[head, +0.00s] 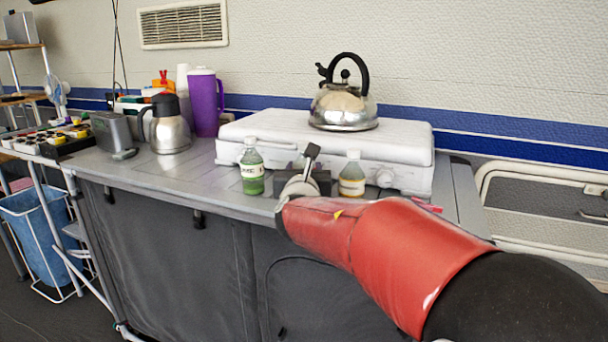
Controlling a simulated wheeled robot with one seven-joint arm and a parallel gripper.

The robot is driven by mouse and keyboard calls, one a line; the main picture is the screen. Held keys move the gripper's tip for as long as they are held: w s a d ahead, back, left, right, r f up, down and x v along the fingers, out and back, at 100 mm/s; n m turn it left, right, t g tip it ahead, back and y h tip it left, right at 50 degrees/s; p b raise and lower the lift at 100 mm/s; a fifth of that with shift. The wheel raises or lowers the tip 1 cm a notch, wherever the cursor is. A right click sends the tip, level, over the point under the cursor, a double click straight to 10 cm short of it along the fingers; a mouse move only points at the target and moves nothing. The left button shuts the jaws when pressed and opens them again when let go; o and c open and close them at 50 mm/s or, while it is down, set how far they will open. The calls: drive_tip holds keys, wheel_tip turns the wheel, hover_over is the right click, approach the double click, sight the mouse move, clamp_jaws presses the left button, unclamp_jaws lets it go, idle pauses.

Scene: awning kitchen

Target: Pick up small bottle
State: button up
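Two small bottles stand upright near the front edge of the table, in front of the white stove. One (252,172) holds green liquid and has a pale label and a whitish cap. The other (352,178) is olive-yellow with a pale label and a greyish cap. My gripper (310,155) is between them in the picture, at the end of my red arm. One dark finger shows pointing up; the arm hides much of the hand. I cannot tell its opening, and no bottle is visibly held.
The white stove (270,125) carries a steel kettle (343,108). A steel jug (170,132), purple pitcher (203,105) and grey toaster (112,135) stand at the left. The grey tabletop (205,180) is clear left of the green bottle.

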wheel_tip(320, 180, up, 18)
drive_tip(key=p, duration=0.1)
idle(0.4)
drive_tip(key=shift+o, duration=0.8)
drive_tip(key=shift+c, duration=1.3)
wheel_tip(320, 180, up, 7)
